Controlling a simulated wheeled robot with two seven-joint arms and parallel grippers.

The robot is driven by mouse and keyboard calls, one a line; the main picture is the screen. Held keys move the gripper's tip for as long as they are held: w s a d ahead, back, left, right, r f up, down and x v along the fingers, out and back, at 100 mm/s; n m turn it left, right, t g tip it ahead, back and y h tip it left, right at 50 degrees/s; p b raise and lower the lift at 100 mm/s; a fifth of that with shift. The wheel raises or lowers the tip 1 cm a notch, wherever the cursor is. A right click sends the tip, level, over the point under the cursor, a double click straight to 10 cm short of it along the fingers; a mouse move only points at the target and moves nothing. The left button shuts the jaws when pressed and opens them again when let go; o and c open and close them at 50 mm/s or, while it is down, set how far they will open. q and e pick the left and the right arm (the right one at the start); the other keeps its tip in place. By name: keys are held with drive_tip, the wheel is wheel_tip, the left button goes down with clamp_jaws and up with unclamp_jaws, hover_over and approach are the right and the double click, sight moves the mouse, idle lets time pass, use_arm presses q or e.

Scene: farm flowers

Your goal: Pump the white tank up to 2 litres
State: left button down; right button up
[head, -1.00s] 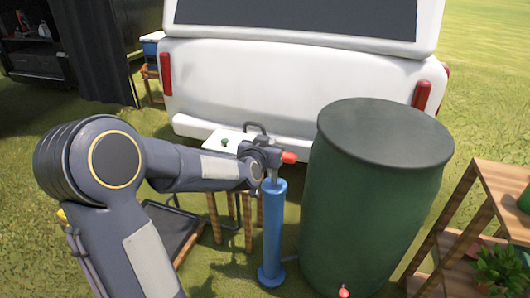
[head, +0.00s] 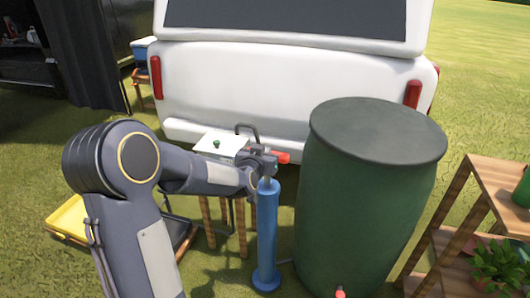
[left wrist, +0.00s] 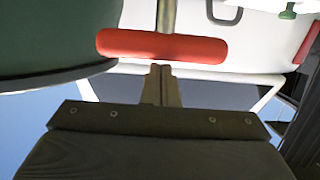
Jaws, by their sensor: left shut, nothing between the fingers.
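A blue upright pump (head: 266,235) stands on the grass with its red handle (head: 284,157) a short way above the cylinder. The white tank (head: 222,147), with a green knob and a dark carrying handle, sits on a wooden stool behind the pump; its volume cannot be read. My left gripper (head: 264,168) is at the pump top beside the red handle, partly hidden by its own wrist. In the left wrist view the gripper's fingers (left wrist: 161,85) are closed together, empty, just short of the red handle (left wrist: 160,45). My right gripper is not in view.
A large green barrel (head: 365,200) stands close on the right of the pump. A wooden shelf (head: 465,215) with plants is at far right. A white vehicle (head: 290,85) is behind. A yellow tray (head: 70,218) lies on the left.

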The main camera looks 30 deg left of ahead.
use_arm(q)
wheel_tip(320, 180, down, 10)
drive_tip(key=b, duration=0.8)
drive_tip(key=shift+r, duration=0.25)
drive_tip(key=shift+r+p, duration=0.25)
drive_tip(key=shift+p, duration=0.15)
drive_tip(key=s+d+r+p, duration=0.2)
drive_tip(key=s+r+p, duration=0.2)
drive_tip(key=s, duration=0.5)
wheel_tip(320, 180, up, 2)
drive_tip(key=shift+s+r, duration=0.2)
drive_tip(key=shift+s, duration=0.05)
drive_tip(key=shift+d, duration=0.2)
